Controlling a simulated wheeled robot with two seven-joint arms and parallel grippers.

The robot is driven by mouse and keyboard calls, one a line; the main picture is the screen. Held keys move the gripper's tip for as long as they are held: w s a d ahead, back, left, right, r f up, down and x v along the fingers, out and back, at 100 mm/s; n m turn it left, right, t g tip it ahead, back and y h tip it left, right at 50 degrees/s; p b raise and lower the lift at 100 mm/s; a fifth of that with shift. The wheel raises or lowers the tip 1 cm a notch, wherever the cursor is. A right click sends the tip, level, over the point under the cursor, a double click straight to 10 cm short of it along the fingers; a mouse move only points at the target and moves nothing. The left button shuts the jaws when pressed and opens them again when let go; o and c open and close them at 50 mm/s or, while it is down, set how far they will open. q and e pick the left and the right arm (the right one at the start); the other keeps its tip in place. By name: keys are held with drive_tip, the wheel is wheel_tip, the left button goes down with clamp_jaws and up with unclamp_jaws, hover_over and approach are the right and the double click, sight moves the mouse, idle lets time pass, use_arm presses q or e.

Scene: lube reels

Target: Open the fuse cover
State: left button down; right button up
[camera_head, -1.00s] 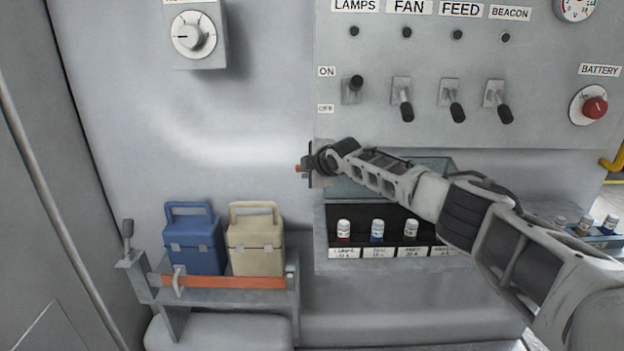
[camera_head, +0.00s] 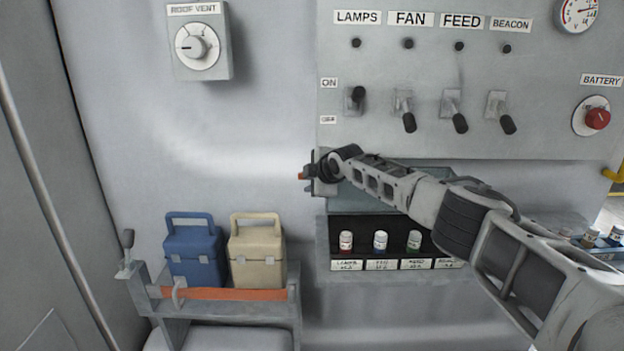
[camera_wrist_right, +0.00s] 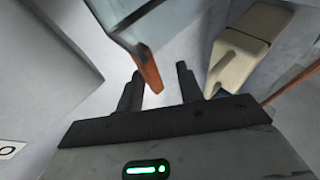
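The fuse cover (camera_head: 433,175) is a grey-green see-through panel, tilted up above the fuse box (camera_head: 322,245), with the fuses showing below it. My left gripper is out of view.
Several capped fuses (camera_head: 380,241) stand in the box above labels. The switch panel (camera_head: 430,140) with levers is just above my arm. A blue case (camera_head: 193,252) and a beige case (camera_head: 257,258) stand on a shelf at lower left. The wall left of the gripper is clear.

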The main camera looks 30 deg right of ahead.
drive_tip(key=v, duration=1.6)
drive_tip(key=shift+p, duration=0.4)
